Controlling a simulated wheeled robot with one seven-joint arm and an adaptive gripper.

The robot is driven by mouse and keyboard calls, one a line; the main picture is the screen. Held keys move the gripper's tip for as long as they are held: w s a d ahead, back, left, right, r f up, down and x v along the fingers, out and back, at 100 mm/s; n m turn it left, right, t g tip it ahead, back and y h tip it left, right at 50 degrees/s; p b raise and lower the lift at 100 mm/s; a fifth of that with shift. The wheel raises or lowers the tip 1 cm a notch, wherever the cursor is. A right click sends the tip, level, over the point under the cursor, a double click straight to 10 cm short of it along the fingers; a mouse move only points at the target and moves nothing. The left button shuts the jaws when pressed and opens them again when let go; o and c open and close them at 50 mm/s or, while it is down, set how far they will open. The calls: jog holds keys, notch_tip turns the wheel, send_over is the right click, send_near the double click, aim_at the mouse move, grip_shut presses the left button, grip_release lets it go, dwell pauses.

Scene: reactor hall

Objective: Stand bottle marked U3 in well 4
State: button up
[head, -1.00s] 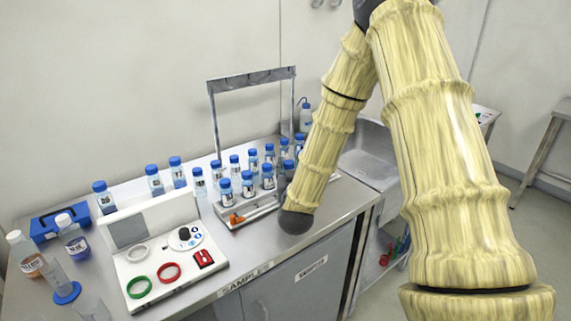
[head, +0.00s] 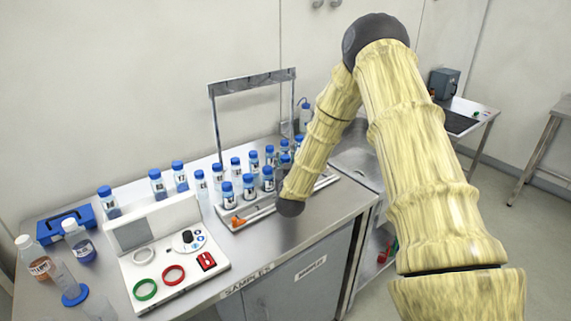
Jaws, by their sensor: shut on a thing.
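Several small bottles with blue caps, such as one at the front (head: 229,195), stand in a long metal rack (head: 262,214) on the bench. Their labels are too small to read, so I cannot tell which is U3 or which well is 4. My arm reaches over the right end of the rack and hides part of it and some bottles. My gripper is hidden behind the arm's dark end joint, so I see neither its jaws nor what is in them.
A metal frame (head: 214,115) rises behind the rack. Left are a white panel (head: 187,286) with coloured rings, a blue case (head: 72,220), bottles and a cylinder (head: 68,282). A sink (head: 352,172) lies right. The bench front edge (head: 300,254) is clear.

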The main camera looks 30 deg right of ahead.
jog(key=shift+f, duration=0.7)
jog(key=shift+f, duration=0.1)
jog(key=o, duration=0.7)
jog(key=shift+o, duration=0.2)
